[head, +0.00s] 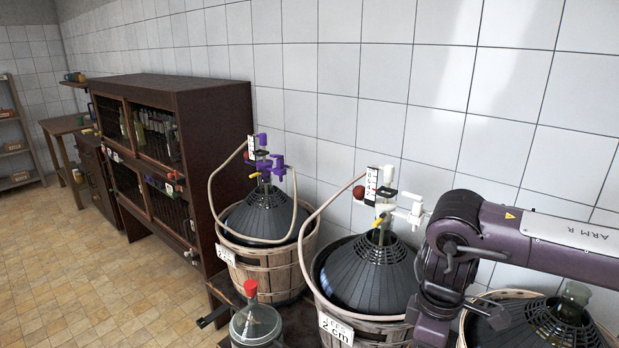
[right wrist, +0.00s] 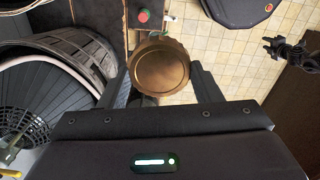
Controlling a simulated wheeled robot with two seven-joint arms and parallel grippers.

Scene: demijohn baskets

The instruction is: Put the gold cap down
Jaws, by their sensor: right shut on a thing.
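The gold cap (right wrist: 160,65) is a round, brownish-gold disc seen face-on in the right wrist view. My right gripper (right wrist: 161,80) is shut on it, with a dark finger on each side. Part of the floor and a wooden surface show beyond the cap; I cannot tell its height above them. In the head view my right arm comes in from the right and bends down, and its fingers and the cap are out of sight. My left gripper is not in view.
Demijohns in wooden baskets (head: 268,273) (head: 335,292) line the tiled wall, with hoses and valves on top. A glass jar with a red top (head: 256,325) stands at the front. A dark wooden cabinet (head: 215,130) is behind. Tiled floor at left is open.

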